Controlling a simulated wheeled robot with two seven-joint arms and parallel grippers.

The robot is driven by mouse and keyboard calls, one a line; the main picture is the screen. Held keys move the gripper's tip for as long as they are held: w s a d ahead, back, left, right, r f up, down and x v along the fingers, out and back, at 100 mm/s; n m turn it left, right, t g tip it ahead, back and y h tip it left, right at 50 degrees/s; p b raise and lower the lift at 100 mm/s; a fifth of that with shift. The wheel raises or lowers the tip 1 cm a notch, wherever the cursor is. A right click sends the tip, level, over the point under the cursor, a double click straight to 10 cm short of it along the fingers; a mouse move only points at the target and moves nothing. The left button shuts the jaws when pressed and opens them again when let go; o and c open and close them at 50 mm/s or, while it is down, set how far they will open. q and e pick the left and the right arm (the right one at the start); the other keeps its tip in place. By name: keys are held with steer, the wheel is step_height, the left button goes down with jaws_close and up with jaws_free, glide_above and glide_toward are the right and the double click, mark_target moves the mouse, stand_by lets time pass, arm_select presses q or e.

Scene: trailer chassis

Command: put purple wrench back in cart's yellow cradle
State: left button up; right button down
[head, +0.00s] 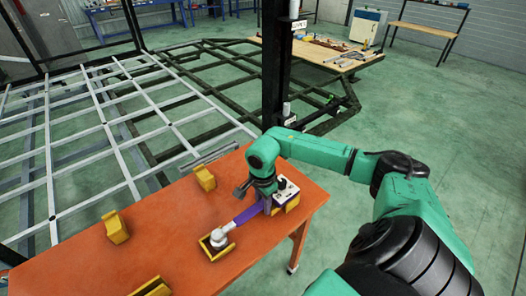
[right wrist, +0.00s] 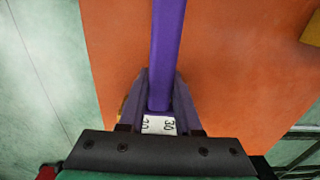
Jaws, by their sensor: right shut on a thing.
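The purple wrench (head: 245,216) is a long bar with a grey-white head at its near-left end. My right gripper (head: 268,204) is shut on its handle over the right part of the orange cart top. In the right wrist view the purple bar (right wrist: 168,50) runs up from between the fingers (right wrist: 160,105), with a white label marked 30 at its base. The head end is at a yellow cradle (head: 230,250), and another yellow block (head: 293,204) is beside the gripper. I cannot tell whether the wrench rests in them or hovers just above. My left gripper is not in view.
Other yellow holders stand on the orange cart (head: 165,225): one at the back (head: 205,178), one at left (head: 116,228), one at the front edge (head: 153,287). A black post (head: 277,80) and the chassis frame (head: 110,110) lie behind the cart. Floor to the right is clear.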

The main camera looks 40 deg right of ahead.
steer(key=shift+b, duration=0.45)
stand_by(0.6)
steer(key=shift+r, duration=0.1)
steer(key=shift+c, duration=0.2)
jaws_free()
steer(key=shift+s, duration=0.1)
steer(key=shift+r+p, duration=2.5)
steer(key=shift+r, duration=1.55)
steer(key=shift+f, duration=0.15)
